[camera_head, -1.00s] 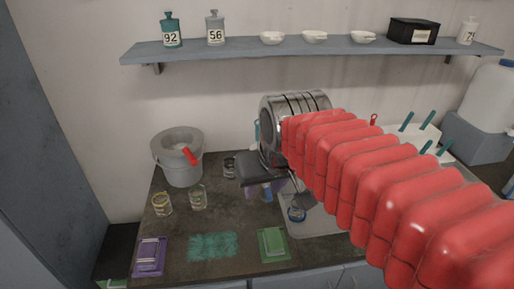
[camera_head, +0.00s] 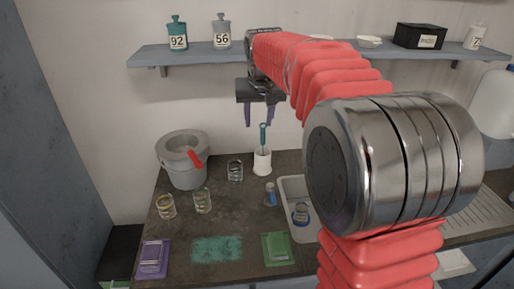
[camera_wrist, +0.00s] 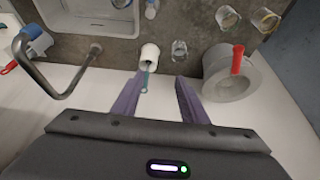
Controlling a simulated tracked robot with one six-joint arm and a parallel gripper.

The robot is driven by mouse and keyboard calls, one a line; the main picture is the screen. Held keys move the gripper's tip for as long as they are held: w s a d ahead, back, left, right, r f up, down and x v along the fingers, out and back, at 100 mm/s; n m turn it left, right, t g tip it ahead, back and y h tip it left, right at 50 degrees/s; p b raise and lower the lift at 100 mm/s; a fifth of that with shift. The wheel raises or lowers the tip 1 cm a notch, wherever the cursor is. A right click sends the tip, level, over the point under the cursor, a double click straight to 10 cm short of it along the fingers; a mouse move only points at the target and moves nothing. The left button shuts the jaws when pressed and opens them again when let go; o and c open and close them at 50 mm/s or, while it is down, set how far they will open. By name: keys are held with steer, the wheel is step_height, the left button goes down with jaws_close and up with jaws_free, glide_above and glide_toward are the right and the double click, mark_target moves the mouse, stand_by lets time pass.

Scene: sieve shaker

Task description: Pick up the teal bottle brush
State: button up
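The teal bottle brush (camera_head: 263,134) stands upright in a white holder (camera_head: 262,162) on the dark counter near the wall. In the wrist view its teal handle (camera_wrist: 145,80) points toward me out of the white holder (camera_wrist: 149,54). My gripper (camera_head: 260,122) is above the brush with its purple fingers pointing down. In the wrist view my gripper (camera_wrist: 159,79) is open and empty. The brush handle appears between the fingers, nearer the left one. I cannot tell whether the handle tip is level with the fingertips.
A grey bucket (camera_head: 184,171) with a red-handled item stands left of the holder, with several glass jars around. A sink (camera_head: 290,187) and tall faucet (camera_wrist: 68,88) are on the other side. A wall shelf (camera_head: 190,56) runs behind my arm.

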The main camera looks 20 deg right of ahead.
steer(key=w+d+f, duration=0.3)
steer(key=w+f, duration=0.1)
steer(key=w, duration=0.4)
steer(key=m, duration=0.2)
glide_toward(263, 131)
steer(key=x, duration=0.3)
steer(key=shift+a+r+h, duration=0.15)
steer(key=shift+r+h, duration=0.1)
steer(key=shift+h, duration=0.05)
steer(key=shift+x, duration=4.3)
steer(key=shift+f, duration=0.1)
steer(key=shift+x, duration=2.55)
steer(key=shift+s+a, duration=0.1)
steer(key=shift+c, duration=0.6)
